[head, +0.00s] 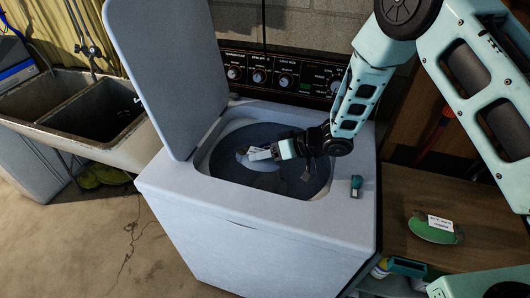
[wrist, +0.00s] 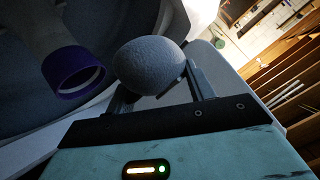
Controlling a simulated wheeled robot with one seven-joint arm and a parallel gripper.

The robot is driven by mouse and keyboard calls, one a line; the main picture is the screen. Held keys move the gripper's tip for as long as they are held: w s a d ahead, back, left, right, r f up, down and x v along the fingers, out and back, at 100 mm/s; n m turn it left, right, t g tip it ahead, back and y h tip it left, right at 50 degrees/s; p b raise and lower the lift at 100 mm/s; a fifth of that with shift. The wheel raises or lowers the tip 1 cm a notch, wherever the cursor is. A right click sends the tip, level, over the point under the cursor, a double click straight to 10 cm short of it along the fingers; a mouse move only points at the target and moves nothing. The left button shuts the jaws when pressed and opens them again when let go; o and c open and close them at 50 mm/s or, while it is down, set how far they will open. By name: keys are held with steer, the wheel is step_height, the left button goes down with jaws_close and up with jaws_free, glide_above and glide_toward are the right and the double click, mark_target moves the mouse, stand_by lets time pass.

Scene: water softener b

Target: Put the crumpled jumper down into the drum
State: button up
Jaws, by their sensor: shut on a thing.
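In the wrist view, a rounded grey bundle, which looks like the crumpled jumper (wrist: 148,63), sits between the two fingers of my gripper (wrist: 157,85). My gripper is shut on it. In the head view, my gripper (head: 268,153) reaches in from the right over the washer's open top, above the dark drum (head: 230,171). The jumper is hard to make out there against the pale shapes at the fingertips. A pale post with a purple rim (wrist: 73,72) stands left of the bundle in the wrist view. The drum floor is mostly hidden.
The white washer (head: 250,235) has its lid (head: 165,65) raised at the left. A small teal item (head: 356,185) stands on its right rim. A control panel (head: 280,77) rises behind. A sink (head: 85,115) is left, a wooden shelf (head: 400,205) right.

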steer(key=shift+f, duration=0.35)
steer(key=o, duration=1.1)
steer(key=shift+o, duration=0.2)
steer(key=shift+d+r, duration=0.1)
steer(key=b+v, duration=0.3)
steer(key=v, duration=1.4)
step_height(320, 180, up, 3)
steer(key=w+a+t+h, duration=0.2)
steer(key=t+h, duration=0.1)
steer(key=s+r+g+h, duration=0.2)
steer(key=s+g+h, duration=0.1)
steer(key=s, duration=1.1)
steer(key=s+r+g+h, duration=0.2)
steer(key=s+h, duration=0.3)
steer(key=s, duration=0.9)
steer(key=shift+s+a+r+g+b, duration=0.2)
steer(key=shift+s+r+g+b, duration=0.2)
steer(key=shift+g, duration=0.3)
